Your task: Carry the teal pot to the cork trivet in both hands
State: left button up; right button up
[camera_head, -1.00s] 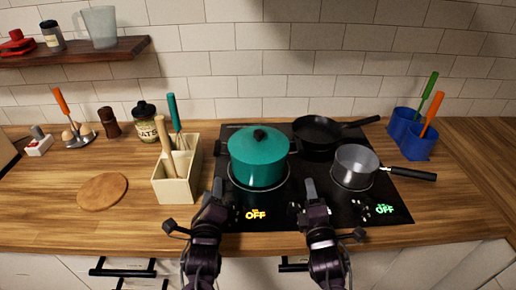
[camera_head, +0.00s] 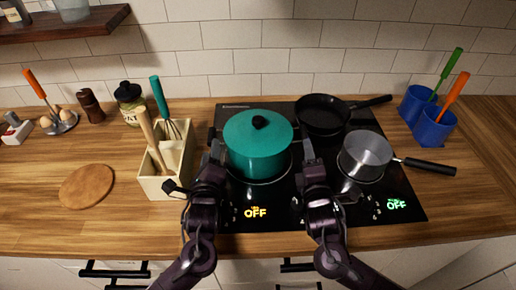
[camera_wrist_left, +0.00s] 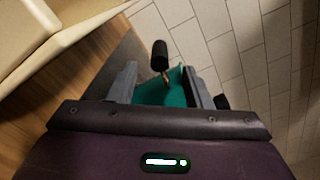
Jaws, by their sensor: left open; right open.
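The teal pot (camera_head: 258,150), with a teal lid and black knob, sits on the front left burner of the black cooktop. My left gripper (camera_head: 215,152) is open at the pot's left side, close to its side handle. In the left wrist view the black handle (camera_wrist_left: 160,56) and a bit of the teal wall (camera_wrist_left: 172,90) show between the open fingers. My right gripper (camera_head: 309,152) is open at the pot's right side, and the handle there is mostly hidden. The round cork trivet (camera_head: 87,186) lies bare on the wooden counter at the left.
A cream utensil holder (camera_head: 165,180) stands between pot and trivet. A grey saucepan (camera_head: 364,154) and a black frying pan (camera_head: 322,115) are on the cooktop (camera_head: 300,212) to the right and behind. Blue cups (camera_head: 434,130) stand far right. Counter around the trivet is clear.

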aim_at(212, 130)
pick_arm(q)
jog(key=w, duration=0.8)
jog(key=shift+a, duration=0.2)
pick_arm(e)
jog(key=w, duration=0.8)
jog(key=shift+a, duration=0.25)
pick_arm(q)
grip_shut()
pick_arm(e)
grip_shut()
jog(key=shift+f, duration=0.1)
pick_arm(q)
jog(key=shift+w+r, duration=0.1)
jog(key=shift+r, duration=0.2)
pick_arm(e)
jog(key=shift+w+r, duration=0.1)
jog(key=shift+r, duration=0.25)
